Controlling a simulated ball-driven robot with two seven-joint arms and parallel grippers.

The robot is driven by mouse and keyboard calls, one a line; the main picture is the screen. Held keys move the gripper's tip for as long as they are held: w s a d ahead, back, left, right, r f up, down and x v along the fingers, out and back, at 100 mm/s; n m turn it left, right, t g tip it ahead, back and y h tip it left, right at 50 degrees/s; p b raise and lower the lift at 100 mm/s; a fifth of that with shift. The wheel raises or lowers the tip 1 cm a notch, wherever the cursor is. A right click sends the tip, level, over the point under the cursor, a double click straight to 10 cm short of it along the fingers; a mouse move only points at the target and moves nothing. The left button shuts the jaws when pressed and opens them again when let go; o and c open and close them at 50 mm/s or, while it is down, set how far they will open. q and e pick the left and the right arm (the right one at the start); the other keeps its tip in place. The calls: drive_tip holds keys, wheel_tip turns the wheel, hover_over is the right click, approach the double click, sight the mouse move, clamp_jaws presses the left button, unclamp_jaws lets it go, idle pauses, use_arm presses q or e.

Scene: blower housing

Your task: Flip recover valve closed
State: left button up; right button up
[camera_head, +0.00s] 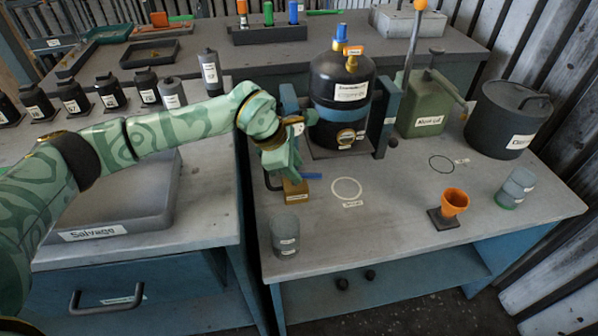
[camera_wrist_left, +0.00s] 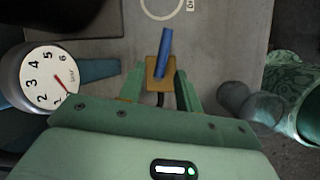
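The valve is a small brass block (camera_head: 296,188) with a blue lever (camera_head: 311,176), near the left edge of the right-hand bench. In the left wrist view the brass block (camera_wrist_left: 154,80) lies just beyond my fingers, and the blue lever (camera_wrist_left: 165,50) points away, slightly to the right. My left gripper (camera_head: 290,172) is above and beside the valve. In the left wrist view its fingers (camera_wrist_left: 160,85) are apart, one on either side of the brass block. I cannot tell whether they touch it. My right gripper is out of view.
A black tank (camera_head: 335,100) in a blue-sided stand is behind the valve. A dial gauge (camera_wrist_left: 50,78) is left of my gripper. A grey cup (camera_head: 285,236) stands at the front. An orange funnel (camera_head: 454,202) stands right, past a marked white circle (camera_head: 346,179) on clear bench.

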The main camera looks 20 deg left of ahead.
use_arm(q)
drive_tip(key=shift+w+d+f, duration=0.2)
drive_tip(key=shift+f, duration=0.35)
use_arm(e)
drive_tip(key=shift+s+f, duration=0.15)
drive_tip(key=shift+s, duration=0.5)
use_arm(q)
clamp_jaws()
drive_tip(key=n+p, duration=0.1)
drive_tip(key=p, duration=0.1)
drive_tip(key=r+n+p, duration=0.1)
drive_tip(key=shift+t+y+p, duration=0.3)
drive_tip(key=shift+y+p, duration=0.05)
drive_tip(key=shift+y, duration=0.05)
drive_tip(key=shift+w+f+n, duration=0.1)
drive_tip(key=shift+f+n, duration=0.3)
drive_tip(key=shift+f, duration=0.1)
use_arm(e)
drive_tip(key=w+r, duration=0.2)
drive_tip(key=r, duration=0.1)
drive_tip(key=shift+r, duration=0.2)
use_arm(q)
unclamp_jaws()
